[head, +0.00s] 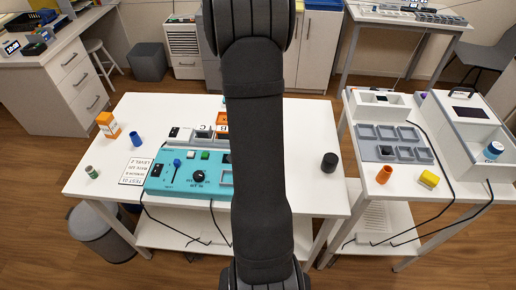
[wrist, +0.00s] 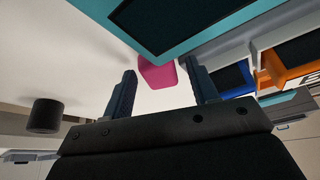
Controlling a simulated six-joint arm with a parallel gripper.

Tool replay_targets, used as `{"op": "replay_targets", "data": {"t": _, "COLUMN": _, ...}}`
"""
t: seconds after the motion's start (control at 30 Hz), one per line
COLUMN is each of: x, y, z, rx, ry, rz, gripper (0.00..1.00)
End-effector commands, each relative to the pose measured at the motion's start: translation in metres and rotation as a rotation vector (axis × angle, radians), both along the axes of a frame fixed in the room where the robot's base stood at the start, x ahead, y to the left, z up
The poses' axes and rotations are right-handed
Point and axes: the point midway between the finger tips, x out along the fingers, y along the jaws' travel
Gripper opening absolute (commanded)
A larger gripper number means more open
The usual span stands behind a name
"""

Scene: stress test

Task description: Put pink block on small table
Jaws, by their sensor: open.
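The pink block (wrist: 158,72) shows in the wrist view on the white table top, beside the edge of the teal panel. My gripper (wrist: 161,74) is open, with one dark finger to each side of the block in the picture. I cannot tell whether the block is between the fingertips or just beyond them. In the head view my arm hides both the block and my gripper. The small table (head: 405,190) is the white one at the right of the head view.
The main table (head: 300,190) bears a teal panel (head: 185,185) and a black cylinder (head: 329,162), also in the wrist view (wrist: 45,115). A gap separates the tables.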

Motion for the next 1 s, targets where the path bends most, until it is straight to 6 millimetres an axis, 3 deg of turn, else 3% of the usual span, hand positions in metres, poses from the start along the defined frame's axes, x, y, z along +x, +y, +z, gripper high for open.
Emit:
{"op": "replay_targets", "data": {"t": 0.7, "x": -0.035, "y": 0.015, "z": 0.095, "rx": -0.002, "ry": -0.004, "rz": 0.000, "gripper": 0.54}}
{"op": "replay_targets", "data": {"t": 1.0, "x": -0.042, "y": 0.017, "z": 0.111, "rx": -0.002, "ry": 0.000, "rz": 0.000, "gripper": 0.58}}
